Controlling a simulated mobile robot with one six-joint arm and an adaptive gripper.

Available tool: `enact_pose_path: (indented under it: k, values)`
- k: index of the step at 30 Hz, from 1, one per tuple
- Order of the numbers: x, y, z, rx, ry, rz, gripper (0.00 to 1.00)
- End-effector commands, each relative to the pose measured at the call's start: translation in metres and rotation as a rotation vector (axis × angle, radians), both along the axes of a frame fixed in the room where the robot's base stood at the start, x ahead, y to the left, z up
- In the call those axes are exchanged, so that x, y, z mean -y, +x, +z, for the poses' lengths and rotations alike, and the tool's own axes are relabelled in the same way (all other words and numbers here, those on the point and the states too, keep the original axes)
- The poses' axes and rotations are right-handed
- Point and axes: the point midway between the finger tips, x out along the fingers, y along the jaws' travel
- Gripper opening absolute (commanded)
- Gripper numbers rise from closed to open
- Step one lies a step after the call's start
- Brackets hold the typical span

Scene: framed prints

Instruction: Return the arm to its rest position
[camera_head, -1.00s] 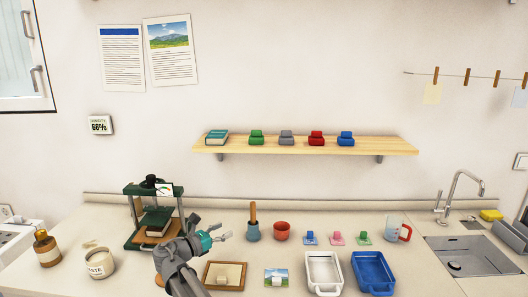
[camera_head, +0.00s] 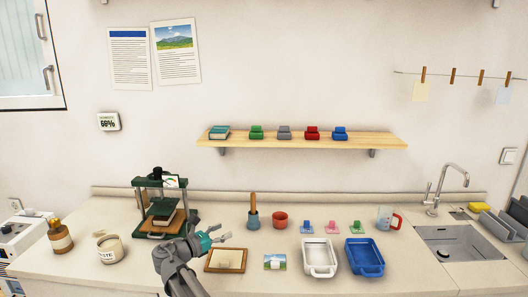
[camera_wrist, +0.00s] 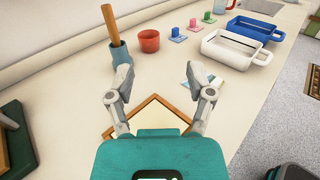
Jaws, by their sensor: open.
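My gripper (camera_head: 226,238) is open and empty above the counter, between the green press and the framed print. In the wrist view my gripper (camera_wrist: 166,82) has its two fingers spread, with the wooden frame below it.
The green press (camera_head: 140,207) holds a book, left of my arm. A glue pot (camera_head: 110,250) and brown bottle (camera_head: 60,239) stand further left. A white tray (camera_head: 308,257), blue tray (camera_head: 352,255), red cup (camera_head: 280,219) and sink (camera_head: 470,272) are to the right. A shelf (camera_head: 370,140) hangs above.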

Motion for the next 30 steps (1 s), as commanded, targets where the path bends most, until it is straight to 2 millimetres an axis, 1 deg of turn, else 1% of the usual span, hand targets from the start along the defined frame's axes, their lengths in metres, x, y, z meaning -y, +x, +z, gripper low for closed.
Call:
enact_pose_path:
  k: [1,5,11,17,20,23,27,30]
  values:
    - [0.007,0.000,-0.001,0.001,0.019,-0.008,0.68]
    - [0.018,0.000,-0.005,0.005,0.066,-0.024,0.68]
    - [0.043,-0.001,-0.013,0.015,0.161,-0.061,0.68]
    - [0.077,-0.004,-0.024,0.034,0.301,-0.123,0.68]
    - [0.100,-0.007,-0.031,0.051,0.394,-0.170,0.68]
    - [0.128,-0.014,-0.041,0.078,0.516,-0.239,0.68]
    - [0.172,-0.029,-0.057,0.135,0.724,-0.376,0.68]
    - [0.199,-0.043,-0.068,0.182,0.868,-0.486,0.68]
